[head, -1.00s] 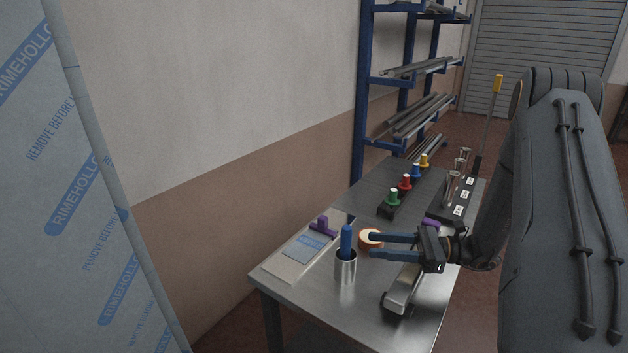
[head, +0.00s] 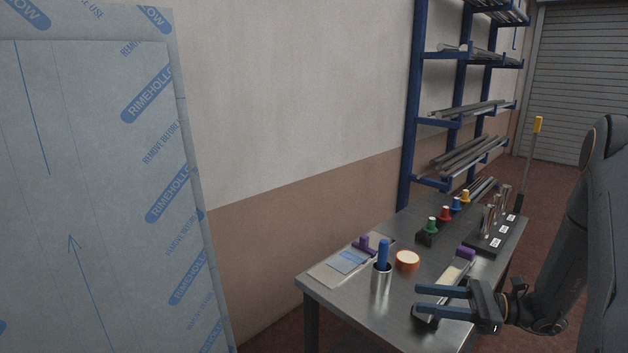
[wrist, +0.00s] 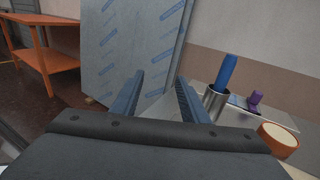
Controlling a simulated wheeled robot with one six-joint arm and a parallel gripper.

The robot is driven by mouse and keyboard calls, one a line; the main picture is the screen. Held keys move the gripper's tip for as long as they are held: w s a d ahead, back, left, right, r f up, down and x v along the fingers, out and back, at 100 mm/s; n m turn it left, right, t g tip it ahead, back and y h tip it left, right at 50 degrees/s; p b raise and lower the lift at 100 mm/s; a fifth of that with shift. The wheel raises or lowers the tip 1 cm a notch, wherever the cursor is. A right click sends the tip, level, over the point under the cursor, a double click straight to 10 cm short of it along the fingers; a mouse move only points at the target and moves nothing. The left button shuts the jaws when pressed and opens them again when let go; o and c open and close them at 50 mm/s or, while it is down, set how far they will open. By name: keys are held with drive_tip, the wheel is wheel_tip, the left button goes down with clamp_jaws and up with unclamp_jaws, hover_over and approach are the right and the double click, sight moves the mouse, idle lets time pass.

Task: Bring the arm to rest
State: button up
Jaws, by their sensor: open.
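My gripper (head: 442,299) is open and empty, with its two blue fingers pointing left over the front right part of the steel table (head: 335,293). In the wrist view my gripper (wrist: 160,95) shows both fingers apart with nothing between them. My dark grey arm (head: 575,255) reaches in from the right side of the head view.
A film-wrapped panel (head: 100,190) stands at left. The table holds a metal cup (head: 381,280) with a blue-handled tool (head: 383,253), a tape roll (head: 407,261), several coloured knobs and a purple-ended tool (head: 465,254). A blue rack (head: 410,120) stands behind. An orange table (wrist: 45,60) shows in the wrist view.

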drive_tip(key=s+a+r+n+g+h, duration=0.2)
drive_tip(key=s+a+n+g+h, duration=0.4)
drive_tip(key=s+a+n+g, duration=0.3)
drive_tip(key=s+d+r+n+t+h, duration=0.1)
drive_tip(key=s+r+n+t+h, duration=0.2)
drive_tip(key=s+n+h, duration=0.5)
drive_tip(key=n+t+h, duration=0.1)
drive_tip(key=n+h, duration=0.2)
drive_tip(key=n, duration=0.1)
drive_tip(key=shift+s+r, duration=0.35)
drive_tip(key=shift+s, duration=0.05)
